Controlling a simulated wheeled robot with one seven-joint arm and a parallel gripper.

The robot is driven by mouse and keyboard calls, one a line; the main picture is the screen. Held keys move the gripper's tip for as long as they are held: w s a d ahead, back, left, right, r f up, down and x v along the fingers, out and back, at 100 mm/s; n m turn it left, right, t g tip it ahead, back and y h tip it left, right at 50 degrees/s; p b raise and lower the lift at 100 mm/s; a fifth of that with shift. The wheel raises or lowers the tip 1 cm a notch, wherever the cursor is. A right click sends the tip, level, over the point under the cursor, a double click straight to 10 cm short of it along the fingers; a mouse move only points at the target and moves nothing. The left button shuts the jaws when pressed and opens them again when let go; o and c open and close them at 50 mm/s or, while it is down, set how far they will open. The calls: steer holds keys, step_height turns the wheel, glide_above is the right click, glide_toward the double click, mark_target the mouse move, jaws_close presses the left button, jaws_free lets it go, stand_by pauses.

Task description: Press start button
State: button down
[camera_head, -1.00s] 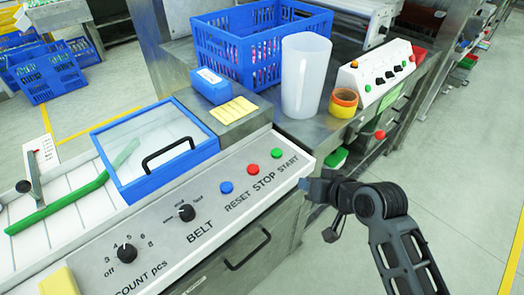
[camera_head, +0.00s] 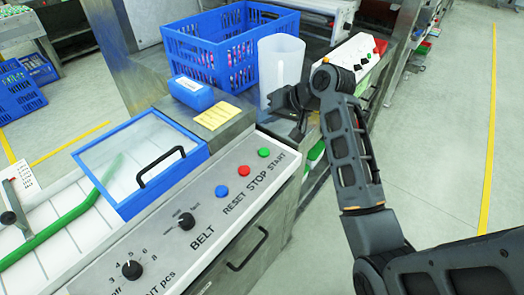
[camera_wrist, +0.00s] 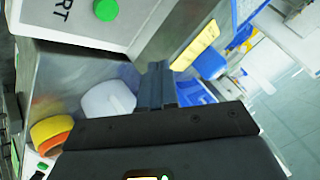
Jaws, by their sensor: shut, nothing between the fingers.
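The green START button (camera_head: 264,152) is at the right end of the white control panel (camera_head: 215,215) in the head view, with a red STOP button (camera_head: 243,171) and a blue RESET button (camera_head: 221,191) beside it. In the wrist view the green button (camera_wrist: 105,10) shows at the top, on the panel corner by the letters "RT". My gripper (camera_wrist: 155,85) is shut and empty, its fingers together, apart from the button. In the head view my gripper (camera_head: 296,122) is beyond and to the right of the button, near the panel's far end; its fingertips are hard to make out.
A white translucent cup (camera_head: 281,65) and a blue crate (camera_head: 232,45) stand behind my gripper. A blue box (camera_head: 191,93) and a yellow note (camera_head: 217,116) lie left of it. A second panel (camera_head: 352,50) is farther back. Open floor lies to the right.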

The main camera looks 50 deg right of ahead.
steer(key=b, duration=0.6)
glide_above(267, 152)
step_height(267, 152, down, 6)
steer(key=shift+f, duration=0.25)
steer(key=shift+f+b, duration=0.3)
steer(key=shift+f, duration=0.9)
steer(key=shift+f, duration=0.1)
stand_by(0.8)
steer(key=shift+f, duration=0.3)
